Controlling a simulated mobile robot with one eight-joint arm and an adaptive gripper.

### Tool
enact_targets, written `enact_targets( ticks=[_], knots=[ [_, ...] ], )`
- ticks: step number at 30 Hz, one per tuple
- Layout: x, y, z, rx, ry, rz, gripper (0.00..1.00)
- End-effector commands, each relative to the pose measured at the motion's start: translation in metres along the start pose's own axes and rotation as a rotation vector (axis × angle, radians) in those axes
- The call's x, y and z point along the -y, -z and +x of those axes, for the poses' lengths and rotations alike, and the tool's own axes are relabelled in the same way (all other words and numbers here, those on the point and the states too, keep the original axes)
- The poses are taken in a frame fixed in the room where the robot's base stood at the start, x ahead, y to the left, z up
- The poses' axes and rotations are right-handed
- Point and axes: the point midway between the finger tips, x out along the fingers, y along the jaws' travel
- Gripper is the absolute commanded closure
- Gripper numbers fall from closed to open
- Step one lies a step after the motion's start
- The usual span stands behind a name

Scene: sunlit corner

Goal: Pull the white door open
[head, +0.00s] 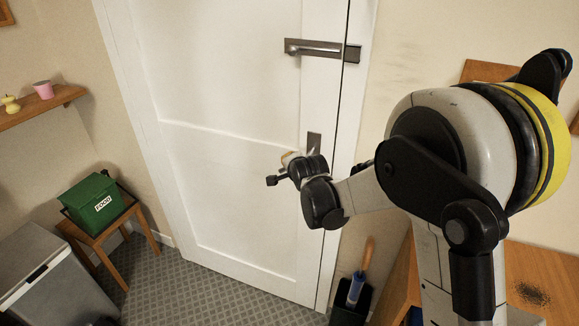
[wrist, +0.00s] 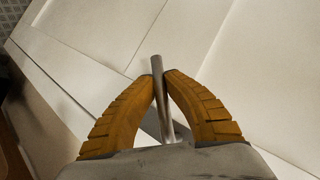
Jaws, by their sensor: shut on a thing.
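In the wrist view, my gripper's orange fingers (wrist: 160,82) are shut on a round metal handle bar (wrist: 157,64). The bar stands between the fingertips, with the white door panel (wrist: 250,70) behind it.
A green box (head: 92,199) on a small wooden stand and a grey bin (head: 38,268) are at the left. A wooden shelf (head: 60,99) hangs above them. Tiled floor (head: 220,293) before the door is clear.

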Motion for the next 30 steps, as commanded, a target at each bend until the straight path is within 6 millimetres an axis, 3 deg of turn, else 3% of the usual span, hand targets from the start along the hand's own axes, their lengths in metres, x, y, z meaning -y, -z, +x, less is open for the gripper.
enact_targets(
  ticks=[7,11,30],
  knots=[
    [0.000,-0.001,0.000,0.000,0.001,0.001,1.00],
    [-0.001,-0.015,-0.007,-0.004,-0.008,0.008,1.00],
    [-0.009,-0.171,-0.114,-0.164,-0.072,0.119,1.00]
  ],
)
